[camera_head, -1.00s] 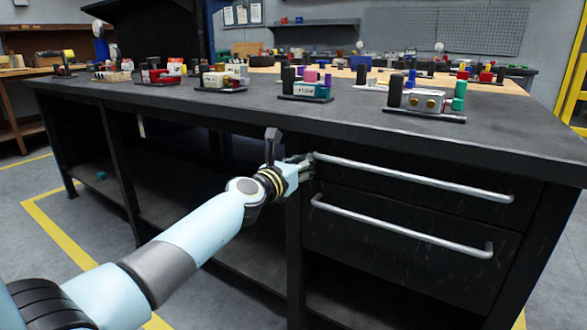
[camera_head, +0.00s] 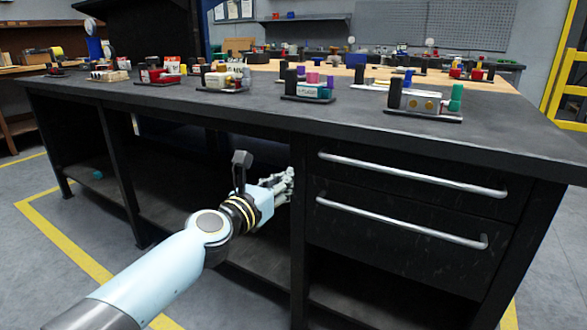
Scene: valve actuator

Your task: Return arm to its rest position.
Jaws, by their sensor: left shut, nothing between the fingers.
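My left gripper (camera_head: 288,179) is in the head view, in front of the workbench (camera_head: 240,110), below its top edge. Its fingers are shut and empty. They are apart from the upper drawer handle (camera_head: 410,178), to the left of the handle's left end. My left arm (camera_head: 165,270) reaches in from the lower left. The upper drawer (camera_head: 400,160) and the lower drawer (camera_head: 400,240) both look closed. My right gripper is not in view.
Several valve actuator assemblies (camera_head: 424,103) stand in a row on the bench top. Open shelves (camera_head: 175,210) lie under the bench to the left of the drawers. A lower drawer handle (camera_head: 400,222) sticks out. The floor (camera_head: 30,270) at the left is clear.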

